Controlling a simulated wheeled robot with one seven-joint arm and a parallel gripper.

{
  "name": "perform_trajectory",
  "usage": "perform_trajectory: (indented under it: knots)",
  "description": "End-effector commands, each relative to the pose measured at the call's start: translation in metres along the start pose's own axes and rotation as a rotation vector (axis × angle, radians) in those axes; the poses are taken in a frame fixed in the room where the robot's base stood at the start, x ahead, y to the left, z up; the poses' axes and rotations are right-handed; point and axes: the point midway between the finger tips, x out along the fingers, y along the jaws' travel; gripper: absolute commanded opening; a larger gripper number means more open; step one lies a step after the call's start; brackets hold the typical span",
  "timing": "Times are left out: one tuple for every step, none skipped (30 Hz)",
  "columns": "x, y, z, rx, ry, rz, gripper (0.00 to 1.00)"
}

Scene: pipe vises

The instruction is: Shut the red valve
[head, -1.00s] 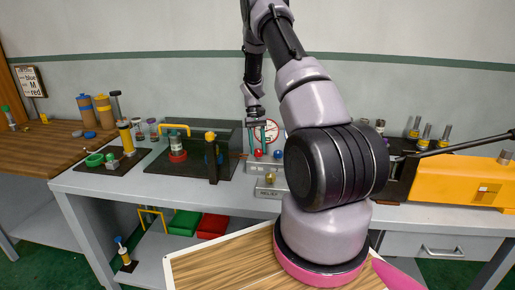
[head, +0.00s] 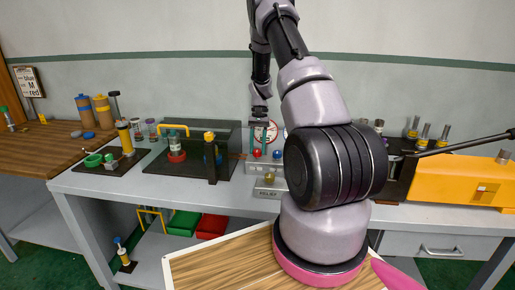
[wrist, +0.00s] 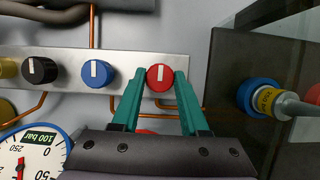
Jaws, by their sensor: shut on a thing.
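The red valve (wrist: 160,84) is a round red knob with a white mark, on a light metal strip in the wrist view. The mark stands upright in that view. My gripper (wrist: 160,76) has its two teal fingers on either side of the knob, shut on it. In the head view the red valve (head: 257,153) is a small red dot on the grey panel at the back of the bench, with my gripper (head: 258,143) just at it. A blue knob (wrist: 97,74) and a black knob (wrist: 40,71) sit to its left in the wrist view, their marks also upright.
A round gauge (wrist: 25,158) marked 100 bar and copper pipes lie close to the knobs. A dark panel with a blue-and-yellow fitting (wrist: 262,98) stands to the right in the wrist view. A box marked RELIEF (head: 269,191) sits in front of the knobs.

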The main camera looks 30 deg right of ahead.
Motion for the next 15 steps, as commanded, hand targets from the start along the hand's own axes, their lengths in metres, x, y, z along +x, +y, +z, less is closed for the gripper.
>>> perform_trajectory:
  knots:
    - [-0.001,-0.0003,-0.0005,0.001,0.002,-0.001,0.0]
    - [-0.001,-0.0003,-0.0005,0.001,0.002,-0.001,0.0]
    - [-0.001,-0.0002,-0.0005,0.001,0.002,-0.001,0.0]
    - [-0.001,-0.0002,-0.0005,0.001,0.002,-0.001,0.0]
    - [-0.001,-0.0003,-0.0005,0.001,0.002,-0.001,0.0]
    - [-0.001,-0.0003,-0.0005,0.001,0.002,-0.001,0.0]
    - [-0.001,-0.0002,-0.0005,0.001,0.002,-0.001,0.55]
    - [-0.001,-0.0002,-0.0005,0.0,0.002,-0.001,0.67]
    - [-0.0008,-0.0002,-0.0004,0.0,0.002,-0.001,0.74]
    - [-0.0007,-0.0001,-0.0004,0.0,0.002,-0.001,0.74]
    - [-0.0007,-0.0001,-0.0003,0.0,0.001,0.0,0.74]
    - [-0.0006,-0.0001,-0.0003,0.0,0.001,0.0,0.74]
    - [-0.0005,-0.0001,-0.0002,0.0,0.001,0.0,0.74]
    - [-0.0004,0.0,-0.0002,0.0,0.001,0.0,0.74]
    - [-0.0004,0.0,-0.0002,0.0,0.001,0.0,0.74]
